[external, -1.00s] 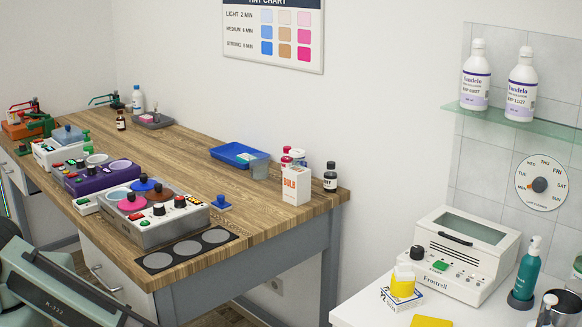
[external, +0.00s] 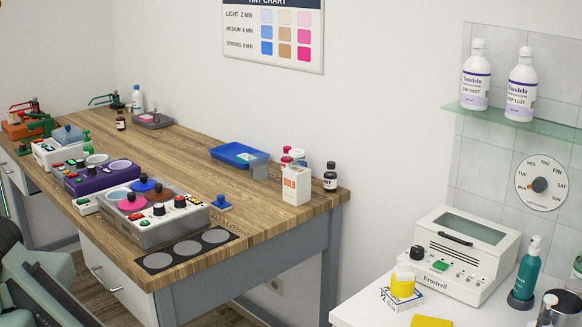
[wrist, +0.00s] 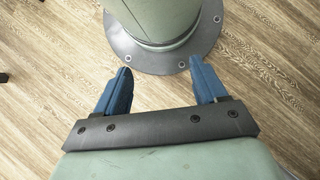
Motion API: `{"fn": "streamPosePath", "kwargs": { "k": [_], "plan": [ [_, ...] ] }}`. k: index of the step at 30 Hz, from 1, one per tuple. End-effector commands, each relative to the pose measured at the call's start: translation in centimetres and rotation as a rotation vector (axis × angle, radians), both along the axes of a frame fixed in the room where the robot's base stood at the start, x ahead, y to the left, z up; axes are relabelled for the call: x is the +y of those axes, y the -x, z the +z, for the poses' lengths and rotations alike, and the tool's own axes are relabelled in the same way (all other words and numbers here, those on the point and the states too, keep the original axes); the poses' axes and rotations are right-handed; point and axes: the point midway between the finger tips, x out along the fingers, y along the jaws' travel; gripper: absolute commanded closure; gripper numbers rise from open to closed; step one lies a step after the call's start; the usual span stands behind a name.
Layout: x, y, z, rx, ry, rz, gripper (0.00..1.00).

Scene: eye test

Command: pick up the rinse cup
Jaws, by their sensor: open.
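A metal cup-like vessel (external: 548,303) stands at the lower right, cut by the frame edge. My gripper (wrist: 160,66) shows in the wrist view with its two blue fingers wide apart and nothing between them. It points down at the floor beside my base, far from either cup. The gripper is outside the external view.
The blue tray (external: 238,154), a white box (external: 296,185) and a dark bottle (external: 330,177) stand around the grey cup. Several devices with knobs (external: 150,215) fill the bench's front left. A white toaster-like machine (external: 466,255) stands on the right counter. The bench's middle is mostly clear.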

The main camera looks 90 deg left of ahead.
Motion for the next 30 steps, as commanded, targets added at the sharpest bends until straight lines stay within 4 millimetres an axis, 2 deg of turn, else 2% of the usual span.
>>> {"fn": "streamPosePath", "kwargs": {
  "k": [9, 19, 26, 29, 30],
  "plan": [
    [0.0, 0.0, 0.0, 0.000, 0.001, -0.001, 0.29],
    [0.0, 0.0, 0.0, 0.000, 0.001, -0.001, 0.00],
    [0.0, -0.2, 0.0, -0.004, 0.001, -0.004, 0.00],
    [-0.2, -1.6, -0.3, -0.031, 0.004, -0.022, 0.00],
    [-0.4, -2.6, -0.4, -0.052, 0.007, -0.035, 0.00]
  ]
}}
